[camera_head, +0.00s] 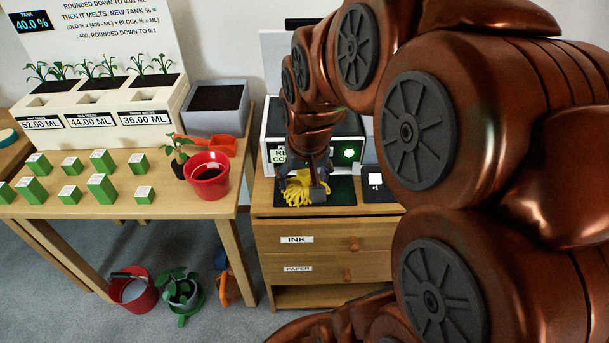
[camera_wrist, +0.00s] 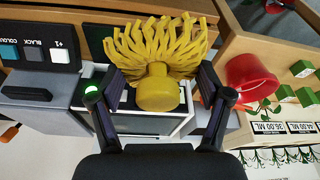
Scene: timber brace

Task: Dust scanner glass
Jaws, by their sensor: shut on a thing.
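My gripper (camera_head: 318,186) is shut on a yellow duster (camera_head: 297,190) with many soft strands. In the wrist view the duster's round handle (camera_wrist: 158,93) sits between the two fingers, with its strands (camera_wrist: 155,45) fanned out beyond. In the head view the strands hang low over a dark flat surface (camera_head: 342,190) at the front of the scanner (camera_head: 358,152). I cannot tell whether they touch it. The scanner has a pale body and a lit green button (camera_head: 348,153). My arm hides much of it, and I cannot make out the glass clearly.
The scanner stands on a wooden cabinet (camera_head: 325,236) with INK and PAPER drawers. A black button pad (camera_head: 375,183) is to its right. At left, a table (camera_head: 95,207) holds green blocks, a planter (camera_head: 105,105) and a red pot (camera_head: 207,180).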

